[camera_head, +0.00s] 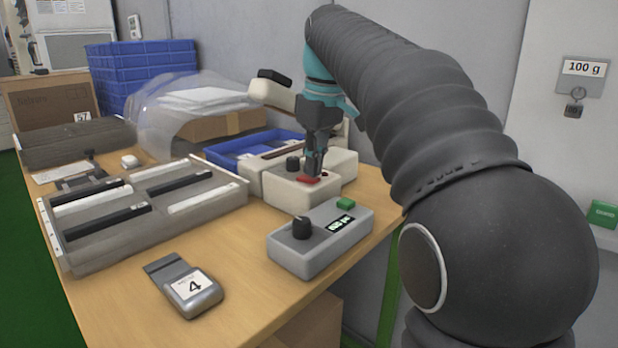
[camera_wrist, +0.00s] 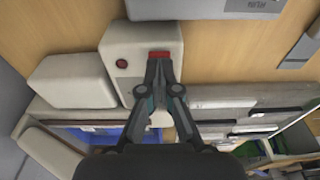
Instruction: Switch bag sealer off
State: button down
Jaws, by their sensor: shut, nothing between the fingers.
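The bag sealer (camera_head: 292,192) is a cream machine on the wooden table, with a long arm raised behind it. On its front block are a red switch (camera_head: 306,180), a small round red lamp and a black knob (camera_head: 293,163). The wrist view shows the sealer's cream block (camera_wrist: 142,38), the red switch (camera_wrist: 159,54) and the dark red lamp (camera_wrist: 122,64). My gripper (camera_head: 314,173) is shut and empty, pointing down. Its fingertips (camera_wrist: 159,65) are right at the switch and partly cover it. I cannot tell whether they touch it, which way it is tipped, or whether the lamp is lit.
A grey control box (camera_head: 318,250) with a knob, green display and green button stands in front of the sealer. A blue tray (camera_head: 235,147) lies behind it. A grey sectioned tray (camera_head: 130,240) is at left; a scale-like device (camera_head: 184,287) lies in front.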

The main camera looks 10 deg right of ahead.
jog(key=shift+f+b, duration=0.3)
jog(key=shift+f, duration=0.15)
dwell(0.3)
notch_tip(320, 180, up, 5)
jog(key=p, duration=0.5)
jog(key=shift+r, duration=1)
jog(key=shift+s, duration=0.1)
